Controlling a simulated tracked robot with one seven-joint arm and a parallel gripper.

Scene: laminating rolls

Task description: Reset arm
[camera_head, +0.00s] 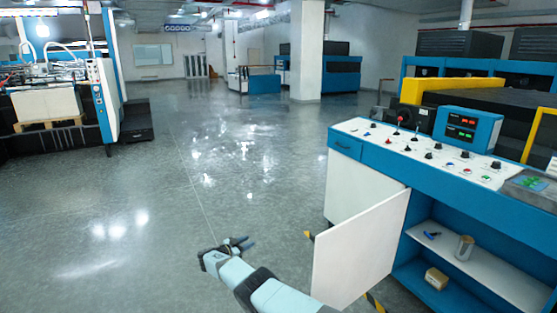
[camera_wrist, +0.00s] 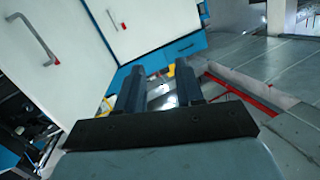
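My gripper (camera_head: 238,243) is at the lower middle of the head view, above the grey floor and left of the open white cabinet door (camera_head: 360,245). In the wrist view my gripper (camera_wrist: 159,68) shows two dark fingers with a gap between them. It is open, and I see nothing held. My pale blue arm reaches up from the bottom edge of the head view.
The blue and white control console (camera_head: 440,155) stands at right, its lower cabinet open. Its shelf holds a metal can (camera_head: 464,247) and a blue tool (camera_head: 432,235); a small box (camera_head: 436,278) sits below. The floor (camera_head: 170,190) left of my gripper is clear.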

